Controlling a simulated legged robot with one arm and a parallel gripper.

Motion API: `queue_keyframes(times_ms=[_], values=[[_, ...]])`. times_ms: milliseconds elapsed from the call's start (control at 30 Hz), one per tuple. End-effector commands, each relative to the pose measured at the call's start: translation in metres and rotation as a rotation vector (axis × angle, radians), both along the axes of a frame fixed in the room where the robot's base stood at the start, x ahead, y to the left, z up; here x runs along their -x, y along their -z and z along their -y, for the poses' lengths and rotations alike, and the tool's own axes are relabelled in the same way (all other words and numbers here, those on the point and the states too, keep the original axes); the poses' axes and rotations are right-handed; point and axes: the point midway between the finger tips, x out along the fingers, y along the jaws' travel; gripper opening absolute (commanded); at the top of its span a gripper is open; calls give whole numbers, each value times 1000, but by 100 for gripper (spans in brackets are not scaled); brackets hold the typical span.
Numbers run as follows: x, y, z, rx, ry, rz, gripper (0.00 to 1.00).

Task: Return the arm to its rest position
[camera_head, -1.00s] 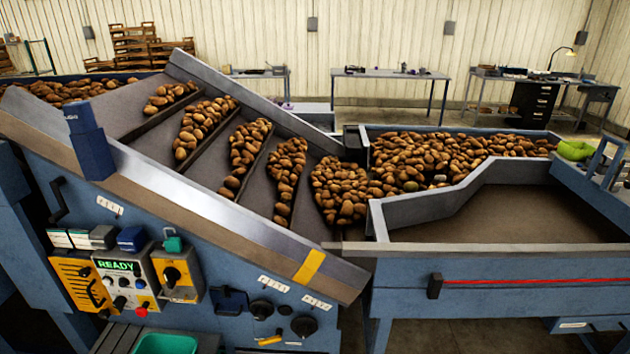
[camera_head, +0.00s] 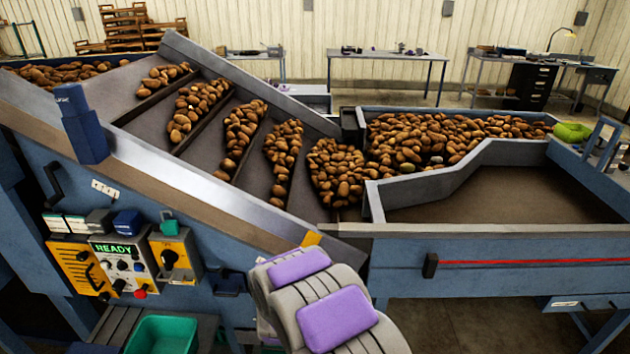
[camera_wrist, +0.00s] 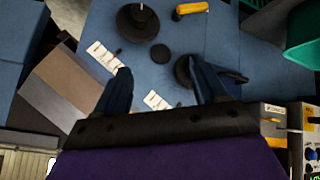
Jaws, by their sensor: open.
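My gripper (camera_wrist: 162,86) is open and empty in the wrist view, with its two dark blue fingers spread apart. Past the fingers is the blue front panel of the grader (camera_wrist: 143,50), which carries black knobs (camera_wrist: 138,18) and white labels. No object lies between the fingers. In the head view, my grey arm with purple pads (camera_head: 336,318) rises from the bottom edge in front of the grader.
The sloped grader (camera_head: 130,170) holds rows of potatoes and feeds a bin (camera_head: 480,205) on the right. The control panel (camera_head: 120,268) reads READY. A green tub (camera_head: 162,334) sits below it. Floor shows at the lower right.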

Motion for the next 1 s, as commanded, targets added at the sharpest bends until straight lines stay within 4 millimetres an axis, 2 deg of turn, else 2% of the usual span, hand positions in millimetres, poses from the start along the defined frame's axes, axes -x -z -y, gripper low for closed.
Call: queue_keyframes(times_ms=[33, 267, 467, 767, 1000], values=[[1, -18, 5, -30, 12, -22, 72], [33, -77, 25, -128, 42, -173, 72], [74, -125, 53, -178, 75, -303, 72], [157, -189, 104, -198, 148, -488, 72], [240, -229, 151, -172, 241, -630, 72]])
